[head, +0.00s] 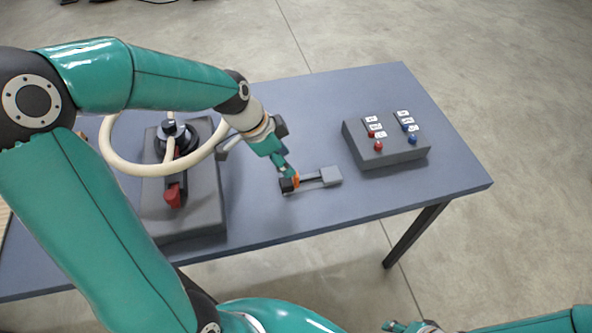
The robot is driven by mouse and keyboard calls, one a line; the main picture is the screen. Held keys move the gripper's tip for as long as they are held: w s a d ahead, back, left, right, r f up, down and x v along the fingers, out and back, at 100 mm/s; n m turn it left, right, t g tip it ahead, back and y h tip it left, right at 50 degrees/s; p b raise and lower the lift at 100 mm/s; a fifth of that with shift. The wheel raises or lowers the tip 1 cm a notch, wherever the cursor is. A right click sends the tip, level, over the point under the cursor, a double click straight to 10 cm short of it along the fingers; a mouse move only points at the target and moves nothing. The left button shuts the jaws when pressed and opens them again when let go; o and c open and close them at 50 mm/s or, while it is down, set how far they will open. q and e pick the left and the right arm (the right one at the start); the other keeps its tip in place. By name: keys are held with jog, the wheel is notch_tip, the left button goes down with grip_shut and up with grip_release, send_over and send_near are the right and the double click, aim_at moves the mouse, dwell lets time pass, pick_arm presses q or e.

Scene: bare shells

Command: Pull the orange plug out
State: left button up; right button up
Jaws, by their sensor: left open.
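The orange plug (296,180) is a small piece at the left end of a low grey fixture (316,184) on the table.
The blue-grey table (400,190) is clear around the fixture. A grey box (392,155) with red and blue knobs and white labels stands to the right.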

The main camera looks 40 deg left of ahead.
aim_at(293, 180)
pick_arm(q)
jog(key=x, duration=0.7)
jog(key=shift+w+d+f, duration=0.1)
jog(key=shift+w+f, duration=0.05)
jog(key=shift+f, duration=0.2)
jog(key=shift+c, duration=0.3)
grip_shut()
